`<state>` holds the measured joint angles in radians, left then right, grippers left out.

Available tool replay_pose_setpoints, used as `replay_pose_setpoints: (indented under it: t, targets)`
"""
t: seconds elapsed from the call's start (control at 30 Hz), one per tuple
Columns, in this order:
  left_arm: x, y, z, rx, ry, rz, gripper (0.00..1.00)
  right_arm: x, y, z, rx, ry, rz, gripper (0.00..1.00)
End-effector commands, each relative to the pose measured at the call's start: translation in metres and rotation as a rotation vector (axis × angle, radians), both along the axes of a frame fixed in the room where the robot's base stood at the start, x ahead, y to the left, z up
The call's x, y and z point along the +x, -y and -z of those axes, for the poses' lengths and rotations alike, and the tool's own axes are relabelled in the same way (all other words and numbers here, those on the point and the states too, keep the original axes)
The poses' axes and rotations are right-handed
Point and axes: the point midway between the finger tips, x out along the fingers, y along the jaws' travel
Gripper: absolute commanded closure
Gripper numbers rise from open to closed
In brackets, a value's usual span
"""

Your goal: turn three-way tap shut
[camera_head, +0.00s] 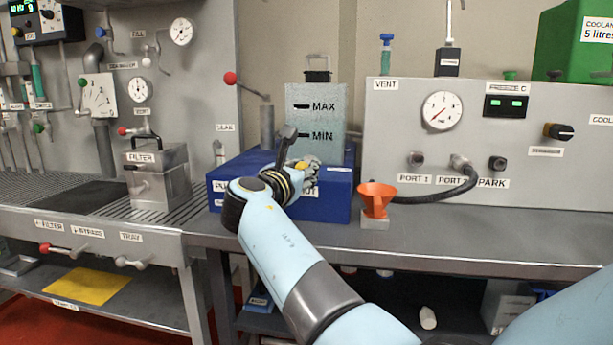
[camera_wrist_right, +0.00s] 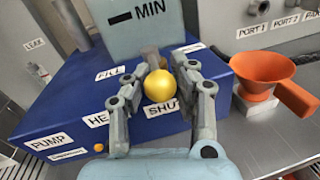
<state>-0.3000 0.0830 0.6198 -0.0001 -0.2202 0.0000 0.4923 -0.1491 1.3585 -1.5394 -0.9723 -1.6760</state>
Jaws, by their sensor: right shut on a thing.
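The three-way tap's yellow ball knob (camera_wrist_right: 159,86) sits between the fingers of my right gripper (camera_wrist_right: 166,68) in the wrist view. The gripper is shut on it. A short grey part of the tap (camera_wrist_right: 150,56) shows just behind the knob. The tap stands on a blue box (camera_wrist_right: 65,97) with the labels PUMP, FILL and SHUT, the last partly covered by a finger. In the head view my right gripper (camera_head: 306,174) is over the box, and only a bit of yellow shows there. The tap body is mostly hidden. My left gripper is not in view.
A clear tank marked MAX and MIN (camera_head: 316,100) stands behind the tap. An orange funnel (camera_head: 376,198) stands right of the box, near a black hose (camera_head: 440,195) from the port panel (camera_head: 400,130). A metal FILTER box (camera_head: 158,180) is at the left. The bench front right is clear.

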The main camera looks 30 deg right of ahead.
Motion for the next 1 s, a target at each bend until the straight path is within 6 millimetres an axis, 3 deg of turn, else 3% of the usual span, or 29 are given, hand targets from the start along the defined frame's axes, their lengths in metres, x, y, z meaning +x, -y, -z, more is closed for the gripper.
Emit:
replay_pose_setpoints:
  t: [0.03,0.47,0.5,0.7,1.0]
  targets:
    - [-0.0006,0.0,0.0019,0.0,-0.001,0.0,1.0,-0.0013,-0.0011,0.0066,0.005,-0.01,0.009,1.0]
    - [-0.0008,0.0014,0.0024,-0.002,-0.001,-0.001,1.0,-0.0013,-0.0015,0.0064,0.007,-0.01,0.019,1.0]
    - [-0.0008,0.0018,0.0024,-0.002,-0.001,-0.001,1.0,-0.0013,-0.0015,0.0066,0.007,-0.01,0.019,0.75]
    - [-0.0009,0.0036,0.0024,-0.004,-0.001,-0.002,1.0,-0.0006,-0.0012,0.0042,0.004,-0.007,0.018,0.49]
    - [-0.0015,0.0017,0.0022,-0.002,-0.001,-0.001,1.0,0.0001,-0.0008,0.0002,0.003,-0.003,0.017,0.47]
